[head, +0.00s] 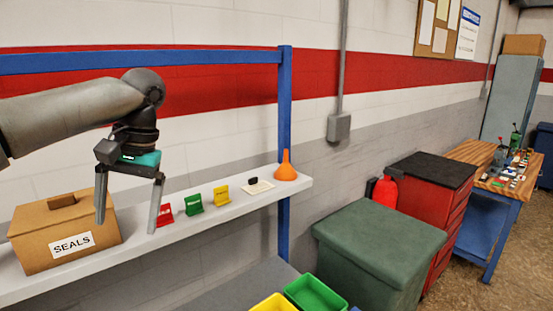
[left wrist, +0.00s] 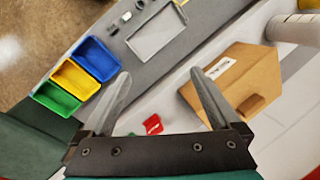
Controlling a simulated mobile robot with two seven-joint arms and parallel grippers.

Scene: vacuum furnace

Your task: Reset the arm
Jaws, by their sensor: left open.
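My left arm comes in from the left in the head view. My left gripper (head: 128,212) points down over the white shelf, open and with nothing between its fingers. Its fingertips (left wrist: 160,88) also show apart in the left wrist view. In the head view it overlaps the right side of the cardboard SEALS box (head: 60,256). A red card holder (head: 164,216) stands just to the right of the fingers. The SEALS box also shows in the left wrist view (left wrist: 255,75), to the right of the fingers. My right gripper is in neither view.
On the shelf (head: 225,222) stand a green holder (head: 194,205), a yellow holder (head: 221,196) and an orange funnel (head: 286,168). Below are yellow (left wrist: 75,78), green (left wrist: 53,99) and blue (left wrist: 95,58) bins. A blue post (head: 285,110) rises at the shelf's right end.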

